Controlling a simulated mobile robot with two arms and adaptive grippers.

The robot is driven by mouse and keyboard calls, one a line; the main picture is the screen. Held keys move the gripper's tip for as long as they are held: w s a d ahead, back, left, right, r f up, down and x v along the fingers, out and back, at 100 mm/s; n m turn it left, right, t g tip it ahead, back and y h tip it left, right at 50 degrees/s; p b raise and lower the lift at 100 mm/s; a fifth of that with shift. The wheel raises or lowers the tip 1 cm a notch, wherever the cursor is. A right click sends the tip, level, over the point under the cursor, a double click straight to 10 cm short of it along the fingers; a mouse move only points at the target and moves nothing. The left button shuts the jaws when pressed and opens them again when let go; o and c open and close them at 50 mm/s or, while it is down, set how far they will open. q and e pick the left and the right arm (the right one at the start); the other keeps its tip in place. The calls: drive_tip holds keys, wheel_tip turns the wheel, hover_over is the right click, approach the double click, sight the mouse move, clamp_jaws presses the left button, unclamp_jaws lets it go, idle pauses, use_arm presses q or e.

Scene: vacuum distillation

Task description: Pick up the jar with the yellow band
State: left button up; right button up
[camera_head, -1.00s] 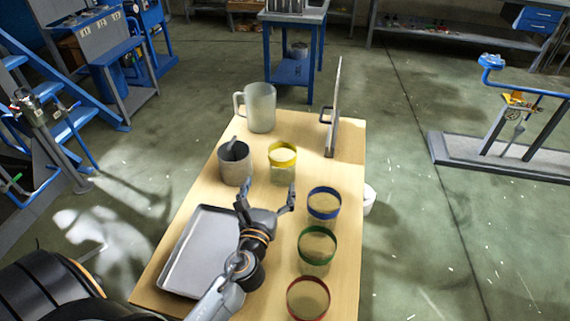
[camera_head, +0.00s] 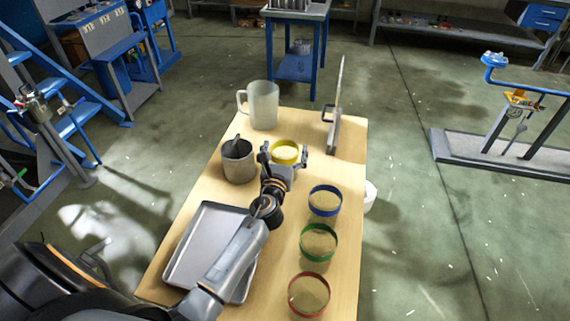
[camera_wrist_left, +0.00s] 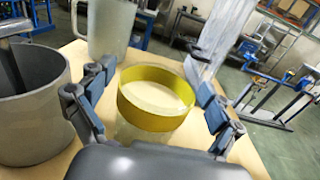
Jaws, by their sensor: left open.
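The jar with the yellow band (camera_head: 285,151) stands upright on the wooden table, behind the row of other banded jars. In the left wrist view the jar (camera_wrist_left: 155,98) is clear with a wide yellow band around its top. My left gripper (camera_head: 285,158) is open, with one finger on each side of the jar. In the left wrist view the left gripper (camera_wrist_left: 152,105) shows a gap between the jar and both fingers. The jar's lower part is hidden by the gripper's palm. My right gripper is not in view.
A grey metal pot (camera_head: 238,162) stands close left of the jar. A frosted pitcher (camera_head: 263,106) is behind, and an upright panel (camera_head: 335,120) is at back right. Blue (camera_head: 325,201), green (camera_head: 318,242) and red (camera_head: 309,293) banded jars line the right side. A metal tray (camera_head: 205,250) lies left.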

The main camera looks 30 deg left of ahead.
use_arm(q)
drive_tip(key=shift+r, duration=0.1)
drive_tip(key=c, duration=1.7)
